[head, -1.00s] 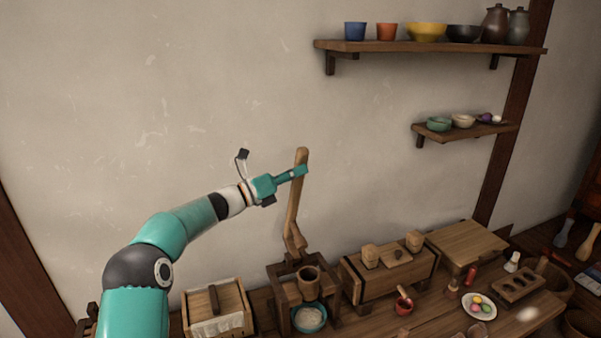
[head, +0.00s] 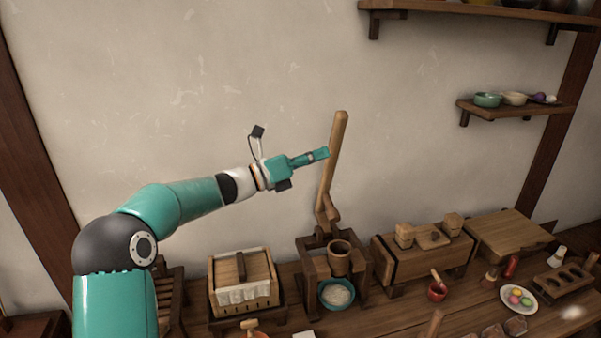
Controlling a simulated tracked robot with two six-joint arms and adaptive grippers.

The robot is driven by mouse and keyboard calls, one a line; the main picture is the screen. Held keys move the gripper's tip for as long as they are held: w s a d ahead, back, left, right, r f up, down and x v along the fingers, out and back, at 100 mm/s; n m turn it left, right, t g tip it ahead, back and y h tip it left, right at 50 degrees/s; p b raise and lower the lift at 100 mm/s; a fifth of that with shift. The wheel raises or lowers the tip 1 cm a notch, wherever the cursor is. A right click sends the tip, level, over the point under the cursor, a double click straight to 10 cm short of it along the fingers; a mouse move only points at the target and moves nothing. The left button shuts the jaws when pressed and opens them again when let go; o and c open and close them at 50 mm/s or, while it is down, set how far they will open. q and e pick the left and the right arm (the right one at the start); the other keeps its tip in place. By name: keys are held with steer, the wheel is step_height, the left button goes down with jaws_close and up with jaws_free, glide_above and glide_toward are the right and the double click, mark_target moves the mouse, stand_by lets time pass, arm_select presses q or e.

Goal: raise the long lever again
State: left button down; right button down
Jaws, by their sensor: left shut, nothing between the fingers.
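The long wooden lever (head: 334,160) stands raised, close to upright, its top leaning a little to the right. Its lower end joins a wooden press frame (head: 306,262) on the bench. A wooden cup (head: 340,256) sits in the frame above a teal bowl (head: 337,294) of pale stuff. My left gripper (head: 322,154) is shut and empty, at the left side of the lever's upper half. Its tip shows right by the lever; I cannot tell whether they touch. My right gripper is not in view.
A wooden box with a cloth (head: 243,283) stands left of the press. A wooden chest (head: 422,260) with small blocks stands right of it. Farther right are a plate of coloured balls (head: 519,300) and a moulded board (head: 566,282). The wall above the lever is clear.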

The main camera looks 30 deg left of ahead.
arm_select(q)
steer(key=v, duration=0.3)
steer(key=shift+s+r+b, duration=0.1)
steer(key=shift+s+b, duration=0.3)
steer(key=shift+s, duration=0.15)
steer(key=shift+d, duration=0.1)
